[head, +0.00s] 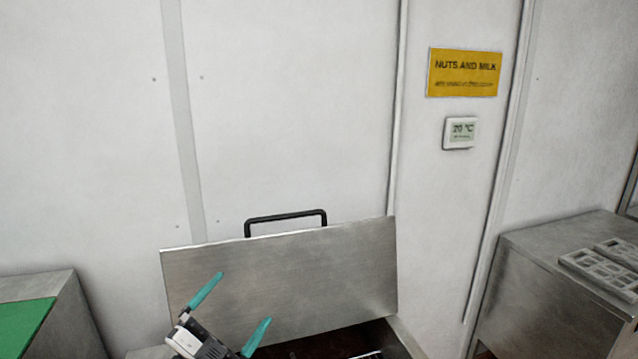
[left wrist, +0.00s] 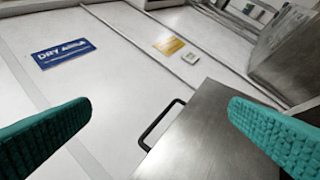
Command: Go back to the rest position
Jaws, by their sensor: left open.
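My left gripper (head: 231,312) is open and empty, in front of the raised steel lid (head: 300,275) at the bottom of the head view. Its two teal fingers stand well apart and point up. In the left wrist view the fingers (left wrist: 158,132) frame the lid's black handle (left wrist: 160,125) and part of the lid (left wrist: 215,135), with nothing between them. I cannot tell how far the fingers are from the lid. The handle (head: 286,216) sits on the lid's top edge in the head view. My right gripper is not in view.
The lid stands open on a steel box with a dark inside (head: 340,342). A counter with a green mat (head: 22,325) is at left. A steel cabinet (head: 560,290) with grey moulds (head: 605,268) is at right. A yellow sign (head: 464,73) and thermometer (head: 460,132) hang on the wall.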

